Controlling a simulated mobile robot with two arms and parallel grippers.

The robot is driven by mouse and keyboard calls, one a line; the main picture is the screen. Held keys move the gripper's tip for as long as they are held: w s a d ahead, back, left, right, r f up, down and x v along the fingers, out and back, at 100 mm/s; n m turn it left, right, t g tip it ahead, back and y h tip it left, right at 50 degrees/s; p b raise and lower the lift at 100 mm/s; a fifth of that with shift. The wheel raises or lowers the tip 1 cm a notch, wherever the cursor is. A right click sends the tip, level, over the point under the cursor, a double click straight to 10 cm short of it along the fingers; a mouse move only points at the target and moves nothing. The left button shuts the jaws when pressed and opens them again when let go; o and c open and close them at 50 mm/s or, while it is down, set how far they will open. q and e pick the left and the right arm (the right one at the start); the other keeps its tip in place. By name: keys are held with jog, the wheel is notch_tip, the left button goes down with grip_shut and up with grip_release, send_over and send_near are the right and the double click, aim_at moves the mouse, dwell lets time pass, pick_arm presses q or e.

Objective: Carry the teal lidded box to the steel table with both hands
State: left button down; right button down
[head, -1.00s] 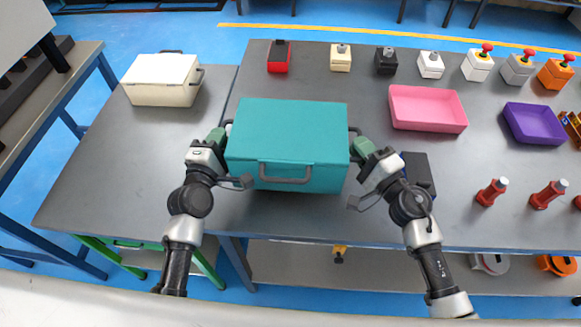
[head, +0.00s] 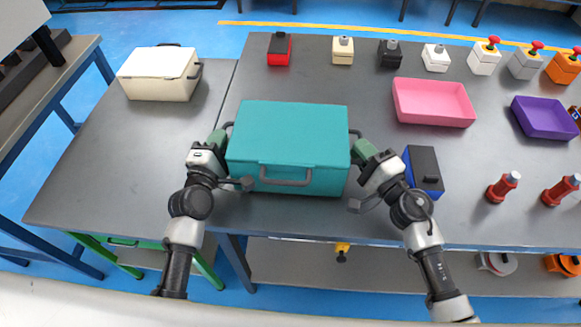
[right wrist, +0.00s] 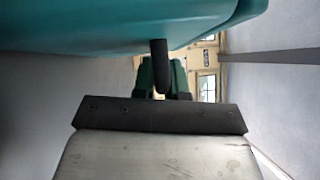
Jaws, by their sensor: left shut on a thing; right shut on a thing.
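The teal lidded box (head: 289,138) is in the middle of the head view, lid closed, with a grey handle on its front and one at each side. It appears held at the near part of the grey table top (head: 330,80); I cannot tell its height above it. My left gripper (head: 222,136) is shut on the box's left side handle. My right gripper (head: 358,142) is shut on the right side handle. In the right wrist view the box's teal underside or wall (right wrist: 110,25) fills the top, and the dark handle (right wrist: 160,65) meets my green fingers.
A cream lidded box (head: 160,73) stands on the left table section. A blue and black box (head: 423,170) sits close to my right gripper. A pink tray (head: 433,102), purple tray (head: 545,118) and red posts (head: 502,187) are to the right. The left section's front is clear.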

pick_arm(q)
jog(key=shift+f+b, duration=0.45)
jog(key=shift+f, duration=0.05)
pick_arm(e)
jog(key=shift+f, duration=0.6)
pick_arm(q)
jog(key=c, duration=1.1)
grip_release()
jog(key=shift+r, duration=0.1)
pick_arm(e)
jog(key=c, duration=1.2)
grip_release()
jog(key=shift+r, duration=0.15)
pick_arm(q)
jog(key=shift+s, duration=0.1)
pick_arm(e)
jog(key=shift+o, duration=0.2)
pick_arm(q)
jog(key=s, duration=0.4)
jog(key=s+a, duration=0.1)
jog(key=s, duration=0.6)
jog(key=shift+s+a, duration=0.3)
jog(key=shift+s, duration=0.05)
pick_arm(e)
jog(key=shift+s, duration=0.1)
jog(key=v, duration=1.2)
pick_arm(q)
jog(key=shift+s, duration=0.1)
